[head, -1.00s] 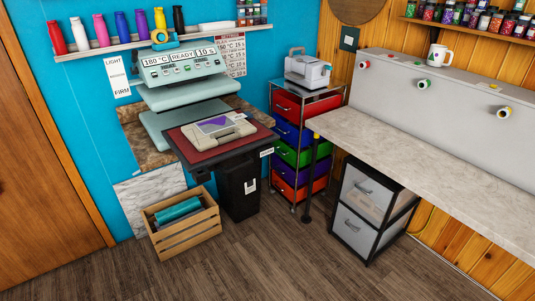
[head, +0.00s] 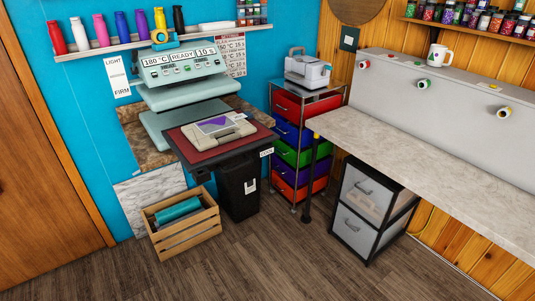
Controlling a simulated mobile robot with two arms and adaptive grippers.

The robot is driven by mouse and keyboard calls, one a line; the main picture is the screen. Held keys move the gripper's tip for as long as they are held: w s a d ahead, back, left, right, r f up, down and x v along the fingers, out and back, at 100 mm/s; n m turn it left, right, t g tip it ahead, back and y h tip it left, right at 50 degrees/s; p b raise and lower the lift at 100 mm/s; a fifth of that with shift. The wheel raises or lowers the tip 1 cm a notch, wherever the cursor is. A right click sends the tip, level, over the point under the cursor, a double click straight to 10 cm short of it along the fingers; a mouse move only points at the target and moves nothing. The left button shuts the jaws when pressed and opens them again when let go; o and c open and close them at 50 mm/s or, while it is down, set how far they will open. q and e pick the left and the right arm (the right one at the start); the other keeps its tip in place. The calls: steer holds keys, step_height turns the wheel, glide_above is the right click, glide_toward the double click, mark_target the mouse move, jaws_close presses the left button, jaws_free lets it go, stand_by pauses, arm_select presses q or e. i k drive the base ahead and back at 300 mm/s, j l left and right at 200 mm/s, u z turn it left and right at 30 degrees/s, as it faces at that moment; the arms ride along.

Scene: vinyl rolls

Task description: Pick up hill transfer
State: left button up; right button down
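I cannot tell for certain which thing is the hill transfer. A pale sheet with a purple triangular mark (head: 214,124) lies on a beige item (head: 232,134) on a small table with a dark red top (head: 193,152). The small table stands in front of the teal heat press (head: 180,75), whose display reads 180 °C, READY, 10 s. The press's upper plate is raised above its lower plate. Neither of my grippers is in the head view.
A wooden crate (head: 187,239) with teal and dark rolls sits on the floor. A drawer cart (head: 290,135) stands in the corner. A long counter (head: 430,170) runs along the right wall, with a grey drawer unit (head: 362,215) beneath. The front floor (head: 230,270) is clear.

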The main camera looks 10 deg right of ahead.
mark_target(210, 126)
steer(key=i+l+u, duration=0.2)
steer(key=i, duration=0.3)
steer(key=i+l+u, duration=0.2)
steer(key=i, duration=0.25)
steer(key=l, duration=0.1)
